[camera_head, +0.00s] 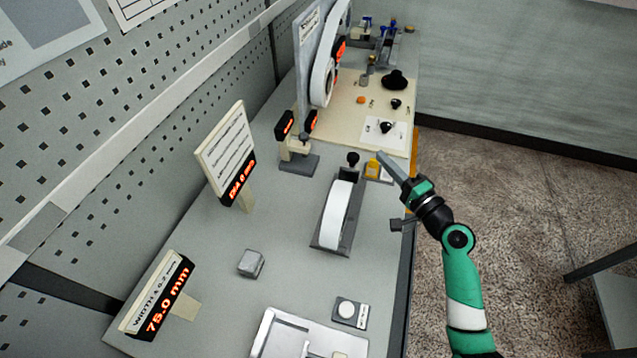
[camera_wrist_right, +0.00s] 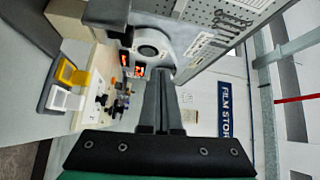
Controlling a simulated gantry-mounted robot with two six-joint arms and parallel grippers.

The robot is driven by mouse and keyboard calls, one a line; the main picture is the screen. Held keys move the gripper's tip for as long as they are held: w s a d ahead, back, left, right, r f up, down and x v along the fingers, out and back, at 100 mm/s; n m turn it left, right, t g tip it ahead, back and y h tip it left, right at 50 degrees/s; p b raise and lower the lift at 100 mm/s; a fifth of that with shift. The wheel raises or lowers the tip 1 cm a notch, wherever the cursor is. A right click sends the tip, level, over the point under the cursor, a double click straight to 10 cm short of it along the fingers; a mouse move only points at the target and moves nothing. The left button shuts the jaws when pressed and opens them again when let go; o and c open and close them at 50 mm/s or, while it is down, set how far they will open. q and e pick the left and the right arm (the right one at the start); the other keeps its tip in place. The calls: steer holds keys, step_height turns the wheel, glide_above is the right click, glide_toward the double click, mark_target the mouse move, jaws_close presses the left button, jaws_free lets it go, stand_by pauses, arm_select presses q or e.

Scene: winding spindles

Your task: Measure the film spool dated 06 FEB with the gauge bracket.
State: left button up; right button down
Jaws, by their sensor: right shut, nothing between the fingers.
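A white film spool (camera_head: 340,215) stands on edge in a dark grey cradle (camera_head: 326,243) on the bench, with a black knob at its far end. Another white spool (camera_head: 322,80) is on the upright panel further back; it also shows in the right wrist view (camera_wrist_right: 150,46). No date is legible on either. I cannot tell for sure which thing is the gauge bracket. My left gripper is not in view.
A display (camera_head: 165,297) reads 75.0 mm; a DIA sign (camera_head: 237,180) stands behind it. A grey block (camera_head: 251,264), a round-button plate (camera_head: 349,311) and a white tray (camera_head: 268,335) are nearer. Several black knobs (camera_head: 395,80) sit on the beige board.

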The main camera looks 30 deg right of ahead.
mark_target(351, 167)
steer(key=s+d+f+b, duration=0.2)
steer(key=d+f, duration=0.1)
steer(key=f, duration=0.2)
steer(key=shift+m+h, duration=0.4)
steer(key=w+b, duration=0.1)
steer(key=w, duration=0.2)
steer(key=w+b, duration=0.1)
steer(key=w, duration=0.2)
steer(key=w+d+b, duration=0.1)
steer(key=w, duration=0.2)
steer(key=shift+w+r, duration=0.2)
steer(key=shift+r, duration=0.05)
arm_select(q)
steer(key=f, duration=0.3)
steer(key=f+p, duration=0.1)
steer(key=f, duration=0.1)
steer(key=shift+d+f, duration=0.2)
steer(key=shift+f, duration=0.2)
arm_select(e)
steer(key=a, duration=0.3)
steer(key=shift+s+a, duration=0.25)
steer(key=shift+a, duration=0.1)
steer(key=shift+f, duration=0.1)
